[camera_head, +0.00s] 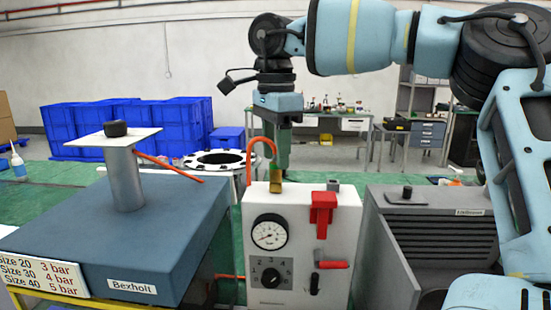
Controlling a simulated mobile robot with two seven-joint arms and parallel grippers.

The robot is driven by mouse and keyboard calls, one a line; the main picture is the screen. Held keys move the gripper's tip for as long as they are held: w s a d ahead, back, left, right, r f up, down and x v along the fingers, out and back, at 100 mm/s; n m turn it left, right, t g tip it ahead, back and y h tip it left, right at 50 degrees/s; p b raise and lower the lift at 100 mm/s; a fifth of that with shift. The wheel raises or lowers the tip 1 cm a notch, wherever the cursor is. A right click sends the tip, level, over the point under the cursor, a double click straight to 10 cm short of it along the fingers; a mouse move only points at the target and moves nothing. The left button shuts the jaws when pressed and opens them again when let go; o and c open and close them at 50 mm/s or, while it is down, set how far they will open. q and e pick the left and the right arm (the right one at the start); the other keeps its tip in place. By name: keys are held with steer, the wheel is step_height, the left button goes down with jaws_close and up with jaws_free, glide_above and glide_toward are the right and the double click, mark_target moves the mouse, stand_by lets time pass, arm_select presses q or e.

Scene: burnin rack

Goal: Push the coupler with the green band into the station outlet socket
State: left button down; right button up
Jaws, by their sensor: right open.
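My right gripper (277,165) points straight down over the top of the white station (345,240). It is open, with its fingers just above or around a small brass-coloured fitting (276,187) on the station's top. I cannot tell whether this fitting is the outlet socket or part of a coupler. An orange hose (262,141) loops up behind the gripper and down at the station's left. A green band cannot be told apart from the greenish fingers. A short grey fitting (333,185) stands further right on the station's top. My left gripper is not in view.
The station's front has a gauge (269,232), a black knob (271,277), a red bracket (322,208) and a red lever (333,265). A blue-grey block (120,245) with a post and plate stands left. A grey finned unit (440,235) stands right.

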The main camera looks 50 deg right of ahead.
step_height(320, 180, up, 6)
steer(key=shift+f, duration=0.1)
steer(key=shift+a, duration=0.1)
stand_by(0.9)
